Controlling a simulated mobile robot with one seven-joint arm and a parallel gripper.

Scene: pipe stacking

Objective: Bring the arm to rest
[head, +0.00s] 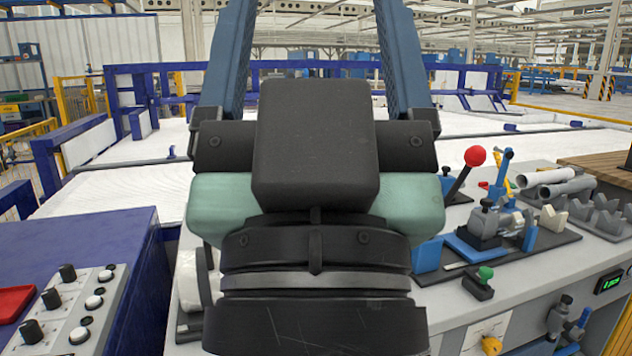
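My gripper (313,25) fills the middle of the head view, seen from behind, with its black wrist at the bottom and two blue fingers pointing up and away. The fingers stand wide apart, with only the background showing between them, so it looks open and empty. The fingertips run to the top edge of the picture. My gripper and wrist hide the middle of the scene.
A grey bench (545,268) at the right carries a red-knobbed lever (474,157), a blue-and-grey clamp fixture (490,227) and grey V-shaped cradles (597,213). A blue console (95,235) with knobs and a red tray (15,302) stands at the left. Blue fencing (300,66) runs behind.

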